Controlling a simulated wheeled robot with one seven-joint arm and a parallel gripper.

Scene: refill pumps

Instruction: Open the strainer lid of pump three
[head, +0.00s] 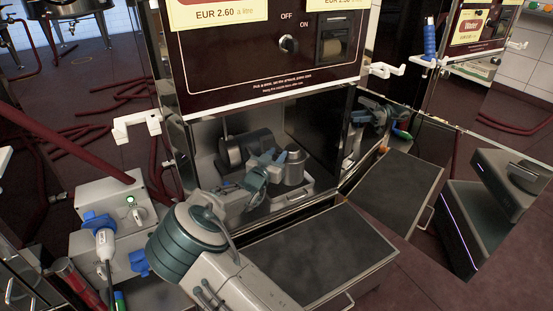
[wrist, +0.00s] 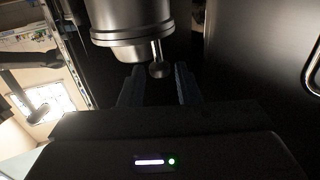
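The open compartment under the dark red panel holds a pump with a dark motor (head: 233,150) and a silver cylinder (head: 292,166). I see no number marking it as pump three. My gripper (head: 268,160) reaches into this compartment, just left of the silver cylinder. In the wrist view my gripper (wrist: 157,88) has its two fingers apart with nothing clamped. A grey cylindrical housing (wrist: 131,22) hangs at the top of that view, with a short rod ending in a round knob (wrist: 159,70) between the fingers. Whether the fingers touch it, I cannot tell.
A panel with an OFF/ON switch (head: 289,44) overhangs the compartment. Grey boxes with blue fittings (head: 110,195) stand at left. White hooks (head: 136,126) stick out at the sides.

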